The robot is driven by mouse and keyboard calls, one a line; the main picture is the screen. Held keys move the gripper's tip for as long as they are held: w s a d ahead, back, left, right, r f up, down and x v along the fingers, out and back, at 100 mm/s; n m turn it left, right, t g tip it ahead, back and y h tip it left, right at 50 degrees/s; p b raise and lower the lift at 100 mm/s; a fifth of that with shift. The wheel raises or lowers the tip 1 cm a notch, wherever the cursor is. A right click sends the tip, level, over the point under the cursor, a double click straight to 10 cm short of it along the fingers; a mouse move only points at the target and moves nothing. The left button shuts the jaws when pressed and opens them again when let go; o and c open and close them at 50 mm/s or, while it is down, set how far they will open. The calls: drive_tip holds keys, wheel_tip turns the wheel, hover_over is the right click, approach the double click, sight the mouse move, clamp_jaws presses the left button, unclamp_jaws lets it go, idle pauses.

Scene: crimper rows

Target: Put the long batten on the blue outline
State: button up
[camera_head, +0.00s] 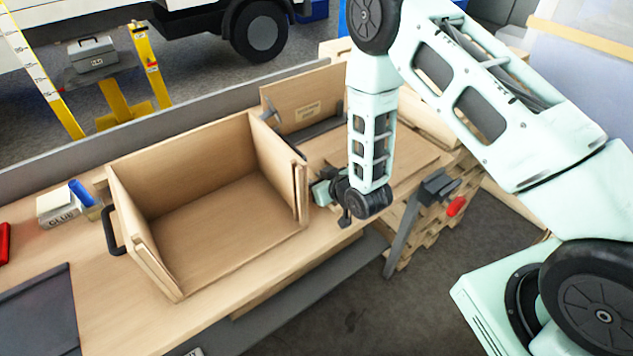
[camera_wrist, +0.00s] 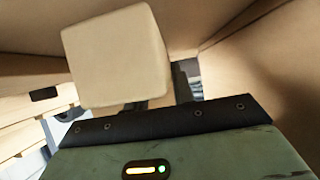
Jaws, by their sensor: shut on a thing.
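My gripper (camera_head: 338,196) is low at the right side of an open wooden box in the head view, by its right wall. In the wrist view a pale, square-ended wooden piece (camera_wrist: 115,55) stands up close in front of the gripper body, and my gripper is shut on it. It looks like the batten, but only its near end shows, so I cannot tell its length. In the head view the held piece is hidden by my arm and the box wall. No blue outline is visible in either view.
The open box (camera_head: 165,240) with a black handle (camera_head: 115,230) stands on the bench. A labelled wooden panel (camera_head: 285,100) stands behind my gripper. A glue box (camera_head: 58,207) is at the left. A clamp with a red handle (camera_head: 456,206) is at the bench's right end.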

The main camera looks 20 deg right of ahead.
drive_tip(key=shift+f, duration=0.7)
